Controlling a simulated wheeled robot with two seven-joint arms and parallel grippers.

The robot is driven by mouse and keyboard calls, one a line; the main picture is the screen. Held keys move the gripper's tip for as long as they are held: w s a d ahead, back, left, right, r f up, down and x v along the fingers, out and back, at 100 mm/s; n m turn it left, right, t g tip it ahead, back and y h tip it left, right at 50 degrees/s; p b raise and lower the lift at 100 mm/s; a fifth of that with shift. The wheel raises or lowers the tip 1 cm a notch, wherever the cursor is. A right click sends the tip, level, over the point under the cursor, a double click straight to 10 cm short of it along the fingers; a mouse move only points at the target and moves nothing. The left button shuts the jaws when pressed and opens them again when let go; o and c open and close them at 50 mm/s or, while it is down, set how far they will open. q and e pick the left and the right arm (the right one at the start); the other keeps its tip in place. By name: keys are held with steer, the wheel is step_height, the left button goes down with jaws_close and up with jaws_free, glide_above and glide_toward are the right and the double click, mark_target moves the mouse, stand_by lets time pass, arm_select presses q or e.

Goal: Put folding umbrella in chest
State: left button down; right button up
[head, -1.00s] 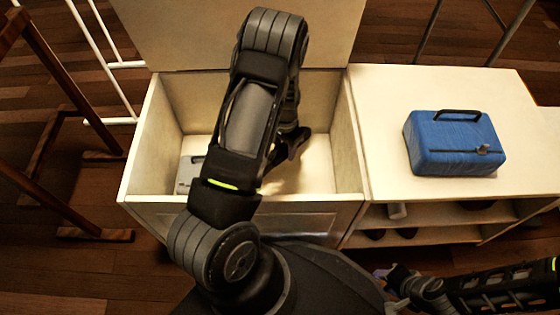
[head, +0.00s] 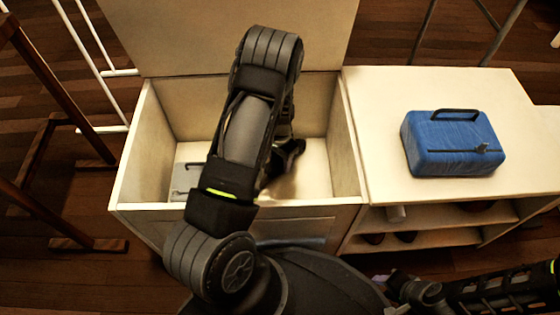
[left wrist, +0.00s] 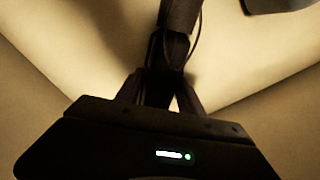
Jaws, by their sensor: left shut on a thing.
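The open chest (head: 240,210) is a pale wooden box with its lid raised at the back. My left arm reaches over its front wall. My left gripper (head: 288,155) is down inside the chest, mostly hidden behind the arm in the head view. In the left wrist view my left gripper (left wrist: 160,95) is shut on a dark, slim thing, which looks like the folding umbrella (left wrist: 180,18). The chest's pale inner surfaces lie around it. Whether the umbrella touches the floor I cannot tell. Part of my right arm shows at the lower right; its fingers are not clear.
A grey box-like thing (head: 186,178) lies inside the chest at the left. A blue case (head: 453,145) with a black handle sits on the pale cabinet (head: 385,95) to the right. Shoes (head: 405,237) stand on its shelves. A wooden frame (head: 40,165) stands at the left.

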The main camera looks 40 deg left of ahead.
mark_target(280, 158)
arm_select(q)
steer(key=shift+f, duration=0.2)
steer(key=c, duration=0.7)
jaws_free()
steer(key=shift+r, duration=0.1)
step_height(280, 158, up, 12)
steer(key=p, duration=0.5)
steer(key=shift+r, duration=0.15)
